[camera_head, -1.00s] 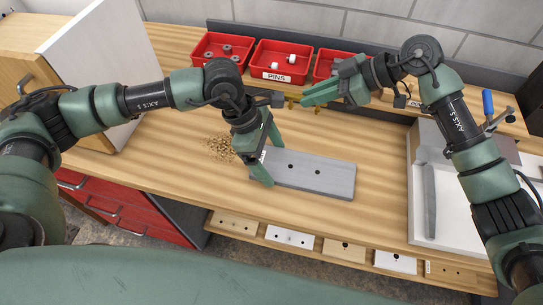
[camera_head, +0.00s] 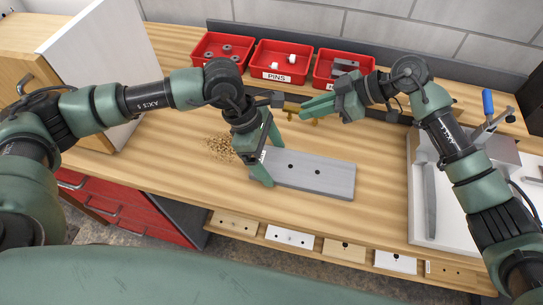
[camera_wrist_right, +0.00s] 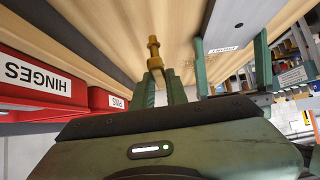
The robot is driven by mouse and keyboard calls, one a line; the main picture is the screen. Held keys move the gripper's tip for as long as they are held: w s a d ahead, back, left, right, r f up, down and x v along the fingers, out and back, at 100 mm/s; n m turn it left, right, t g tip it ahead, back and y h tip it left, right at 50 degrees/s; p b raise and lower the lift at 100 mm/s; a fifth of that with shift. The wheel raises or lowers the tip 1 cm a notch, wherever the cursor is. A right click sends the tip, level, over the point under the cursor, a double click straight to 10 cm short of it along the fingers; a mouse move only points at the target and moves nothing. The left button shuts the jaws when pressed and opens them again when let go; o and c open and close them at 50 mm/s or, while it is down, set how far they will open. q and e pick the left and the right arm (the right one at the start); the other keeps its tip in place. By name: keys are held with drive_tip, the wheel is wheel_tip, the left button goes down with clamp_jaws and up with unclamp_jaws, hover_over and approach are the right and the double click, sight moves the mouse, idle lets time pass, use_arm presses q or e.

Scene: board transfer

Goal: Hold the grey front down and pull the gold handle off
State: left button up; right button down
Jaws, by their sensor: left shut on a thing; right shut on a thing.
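The grey front (camera_head: 335,180) lies flat on the wooden worktop in the head view, with two dark holes showing. My left gripper (camera_head: 266,157) is shut on its left end. The front also shows at the top of the right wrist view (camera_wrist_right: 232,25), between the left gripper's green fingers. My right gripper (camera_head: 304,110) is shut on the gold handle (camera_head: 315,122), behind the front and apart from it. In the right wrist view the handle (camera_wrist_right: 154,54) sticks out past the fingertips. The fingers hide part of it.
Red bins stand along the back, one marked PINS (camera_head: 281,62). A white tray (camera_head: 430,226) with a grey bar is at the right. Wood chips (camera_head: 220,148) lie left of the front. Several sample fronts (camera_head: 290,237) line the near edge. The worktop right of the front is clear.

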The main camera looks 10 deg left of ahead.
drive_tip(key=shift+f, duration=1.75)
drive_tip(key=c, duration=1.3)
unclamp_jaws()
drive_tip(key=shift+c, duration=0.2)
drive_tip(key=v, duration=1.2)
use_arm(q)
drive_tip(key=o, duration=1.5)
